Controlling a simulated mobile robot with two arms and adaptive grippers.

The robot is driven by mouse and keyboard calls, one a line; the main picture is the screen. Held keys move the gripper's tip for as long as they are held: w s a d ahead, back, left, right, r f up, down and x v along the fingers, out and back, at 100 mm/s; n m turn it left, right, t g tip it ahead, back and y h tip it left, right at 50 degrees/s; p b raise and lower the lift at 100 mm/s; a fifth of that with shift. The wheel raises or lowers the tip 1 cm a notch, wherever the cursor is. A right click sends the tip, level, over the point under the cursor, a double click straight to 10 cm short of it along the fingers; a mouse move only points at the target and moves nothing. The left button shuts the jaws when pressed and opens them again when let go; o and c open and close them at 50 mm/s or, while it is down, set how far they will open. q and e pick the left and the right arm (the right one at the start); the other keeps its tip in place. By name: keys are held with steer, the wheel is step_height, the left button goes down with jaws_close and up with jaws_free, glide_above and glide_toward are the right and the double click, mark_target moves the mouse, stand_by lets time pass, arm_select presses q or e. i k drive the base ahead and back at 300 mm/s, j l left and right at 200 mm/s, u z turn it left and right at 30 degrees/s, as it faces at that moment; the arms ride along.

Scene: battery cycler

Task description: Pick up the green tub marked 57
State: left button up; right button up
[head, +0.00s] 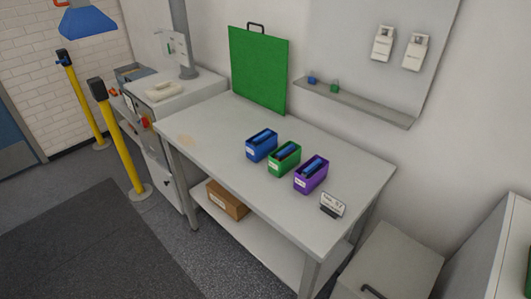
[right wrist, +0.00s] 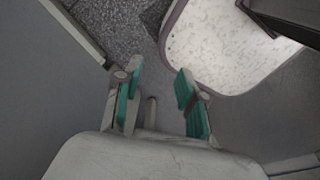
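A green tub (head: 284,158) stands on the grey table (head: 200,125) in the head view, between a blue tub (head: 262,146) and a purple tub (head: 311,174). Each tub has a white label on its front and blue items inside. The label numbers are too small to read. A small sign on a stand (head: 333,204) is on the table to the right of the purple tub; its text is hard to read. My right gripper (right wrist: 158,92) shows in the right wrist view, open and empty, with teal finger pads, away from the tubs. My left gripper is not in view.
A green board (head: 258,69) stands at the table's back edge. A shelf (head: 354,102) is on the wall above. A cardboard box (head: 227,199) sits on the lower shelf. Yellow posts (head: 122,145) stand at the left. The table's left part is clear.

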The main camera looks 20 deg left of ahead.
mark_target(279, 169)
steer(key=i+j+u, duration=0.1)
steer(key=i, duration=0.35)
steer(key=i+j+u, duration=0.1)
steer(key=i, duration=0.35)
steer(key=j, duration=0.1)
